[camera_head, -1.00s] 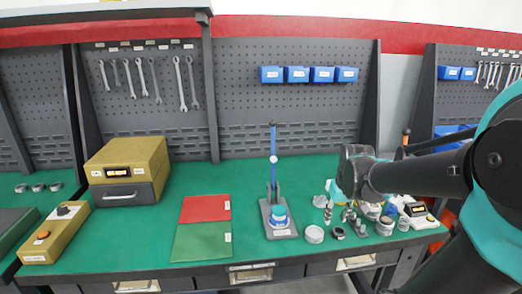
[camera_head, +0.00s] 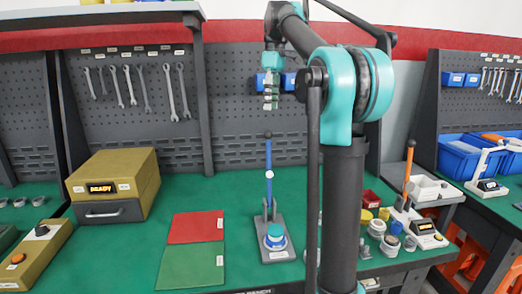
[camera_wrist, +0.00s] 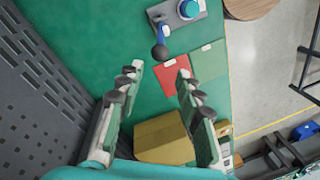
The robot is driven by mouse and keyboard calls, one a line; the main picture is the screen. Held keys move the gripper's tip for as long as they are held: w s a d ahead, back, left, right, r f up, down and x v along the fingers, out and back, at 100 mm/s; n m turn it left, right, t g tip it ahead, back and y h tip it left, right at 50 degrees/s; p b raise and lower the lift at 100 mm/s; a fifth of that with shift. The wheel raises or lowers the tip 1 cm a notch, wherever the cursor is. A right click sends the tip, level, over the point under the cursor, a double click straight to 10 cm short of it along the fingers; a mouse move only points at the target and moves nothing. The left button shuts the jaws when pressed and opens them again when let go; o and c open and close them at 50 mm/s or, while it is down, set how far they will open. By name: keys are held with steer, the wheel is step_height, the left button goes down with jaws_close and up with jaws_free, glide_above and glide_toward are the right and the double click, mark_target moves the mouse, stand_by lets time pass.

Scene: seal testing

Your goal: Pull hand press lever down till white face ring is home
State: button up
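The hand press stands on the green table, its grey base plate (camera_head: 290,254) carrying a round blue-and-teal part (camera_head: 275,236) with a pale band. I cannot make out the white face ring separately there. The blue lever (camera_head: 268,188) stands upright, with a dark ball knob on top. My gripper (camera_head: 270,104) is high above and behind the lever, apart from it. In the wrist view my gripper (camera_wrist: 160,70) is open and empty, its fingers well apart. The lever's dark knob (camera_wrist: 160,52) shows just beyond the fingertips, with the press base (camera_wrist: 165,14) at the top edge.
A red mat (camera_head: 197,227) and a green mat (camera_head: 190,266) lie left of the press. A yellow box (camera_head: 120,172) reading "READY" stands farther left. Loose round parts (camera_head: 377,228) and an orange-handled device (camera_head: 410,172) are at right. A pegboard with wrenches rises behind.

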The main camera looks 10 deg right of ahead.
mark_target(268, 150)
steer(key=f, duration=0.5)
steer(key=s+a+f, duration=0.1)
steer(key=f, duration=0.5)
steer(key=s+f, duration=0.1)
steer(key=f, duration=0.5)
steer(key=shift+a, duration=0.2)
jaws_close()
